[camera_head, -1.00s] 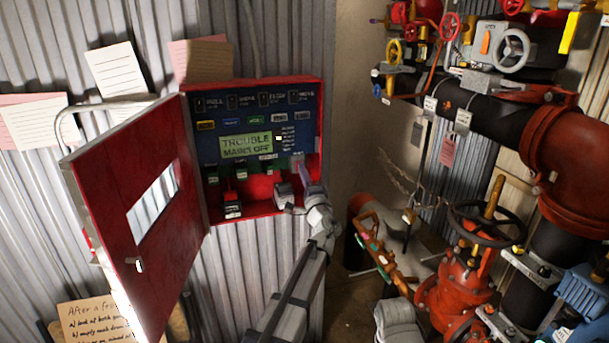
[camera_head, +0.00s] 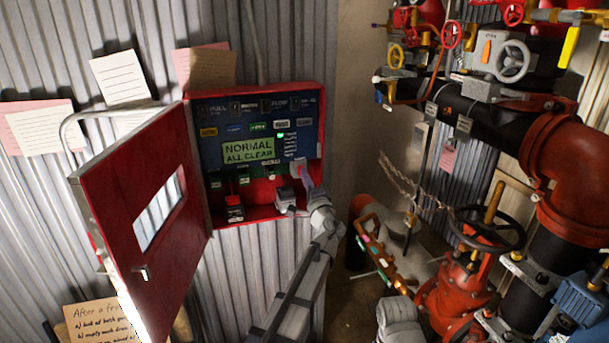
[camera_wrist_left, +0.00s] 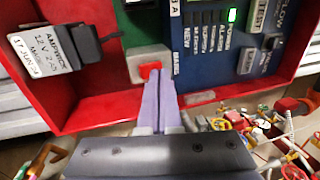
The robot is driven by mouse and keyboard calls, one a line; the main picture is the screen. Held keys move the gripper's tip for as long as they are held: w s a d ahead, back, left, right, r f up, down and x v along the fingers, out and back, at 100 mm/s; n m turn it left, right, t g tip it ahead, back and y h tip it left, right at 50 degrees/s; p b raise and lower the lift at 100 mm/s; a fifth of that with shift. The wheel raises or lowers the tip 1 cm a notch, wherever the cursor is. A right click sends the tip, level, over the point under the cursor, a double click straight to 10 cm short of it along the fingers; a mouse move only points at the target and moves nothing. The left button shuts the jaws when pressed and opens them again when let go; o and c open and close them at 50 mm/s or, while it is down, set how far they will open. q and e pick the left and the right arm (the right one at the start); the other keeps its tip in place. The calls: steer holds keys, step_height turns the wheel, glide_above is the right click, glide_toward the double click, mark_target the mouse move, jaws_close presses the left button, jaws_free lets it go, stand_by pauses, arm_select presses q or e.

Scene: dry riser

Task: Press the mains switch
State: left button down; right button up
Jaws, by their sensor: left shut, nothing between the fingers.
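The red panel box (camera_head: 318,92) is open on the corrugated wall, and its screen (camera_head: 249,150) reads NORMAL ALL CLEAR. In the left wrist view, the mains switch (camera_wrist_left: 144,70) is a red rocker in a pale grey housing, beside a label reading MAINS. My left gripper (camera_head: 302,172) is shut and empty at the box's lower right. In the left wrist view, the fingertips of my left gripper (camera_wrist_left: 158,78) are at the switch's lower edge and partly cover it; whether they touch it is unclear. A green light (camera_wrist_left: 232,15) is lit on the panel. My right gripper does not show.
The box's red door (camera_head: 118,195) stands open to the left. A red valve with a black handwheel (camera_head: 486,228) and thick pipes (camera_head: 480,108) fill the right side. Paper notes (camera_head: 120,77) hang on the wall.

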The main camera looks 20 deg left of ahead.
arm_select(q)
steer(key=r+v, duration=0.2)
steer(key=v, duration=1)
steer(key=shift+s+d+r, duration=0.4)
steer(key=shift+s+r, duration=0.05)
steer(key=shift+s, duration=0.05)
steer(key=s+f+n+g+h+p, duration=0.1)
steer(key=s+f+n+g+h, duration=0.2)
steer(key=s+f+n+g, duration=0.75)
steer(key=s+d+f+m+g+h, duration=0.1)
steer(key=s+d+f+g+h, duration=0.2)
steer(key=s+d+f, duration=0.3)
steer(key=s+d+f+m+g+h, duration=0.2)
steer(key=s+d+f+g+h, duration=0.2)
steer(key=s+d+f, duration=0.3)
steer(key=s+f, duration=0.1)
steer(key=s, duration=0.3)
steer(key=shift+s+f+p, duration=0.25)
steer(key=shift+p, duration=0.1)
